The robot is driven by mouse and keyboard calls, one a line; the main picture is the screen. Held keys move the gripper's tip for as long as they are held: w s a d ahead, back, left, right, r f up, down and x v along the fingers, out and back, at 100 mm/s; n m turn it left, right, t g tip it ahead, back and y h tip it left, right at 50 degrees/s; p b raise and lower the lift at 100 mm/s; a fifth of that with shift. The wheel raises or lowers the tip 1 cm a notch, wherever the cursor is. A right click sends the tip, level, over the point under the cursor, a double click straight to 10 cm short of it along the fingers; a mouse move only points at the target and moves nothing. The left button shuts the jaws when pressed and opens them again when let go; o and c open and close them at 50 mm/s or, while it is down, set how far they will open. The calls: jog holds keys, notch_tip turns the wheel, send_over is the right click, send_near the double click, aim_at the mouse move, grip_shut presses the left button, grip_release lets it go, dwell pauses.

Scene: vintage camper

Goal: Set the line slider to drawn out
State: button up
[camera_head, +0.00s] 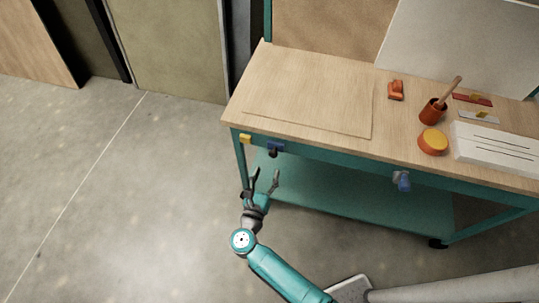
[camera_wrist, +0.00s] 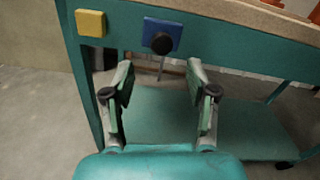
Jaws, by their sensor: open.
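No part is labelled as the line slider, so I cannot tell for certain which one it is. A blue plate (camera_head: 277,146) with a round black knob (camera_head: 272,153) sits on the teal front rail of the workbench; the plate (camera_wrist: 176,31) and knob (camera_wrist: 162,43) also show in the wrist view. On the bench top at the right lie a red strip (camera_head: 482,101) and a grey strip (camera_head: 488,119), each with a small yellow piece. My gripper (camera_head: 266,177) is open and empty in front of the rail, below the knob; its fingers (camera_wrist: 160,80) are spread apart in the wrist view.
A yellow block (camera_head: 245,138) is on the rail left of the blue plate. Another blue fitting (camera_head: 401,181) is farther right. A teal lower shelf (camera_head: 350,205) lies beneath. The left floor is clear.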

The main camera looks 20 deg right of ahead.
aim_at(273, 156)
jog(key=x, duration=0.8)
jog(key=shift+d, duration=0.15)
jog(key=shift+c, duration=0.3)
grip_shut()
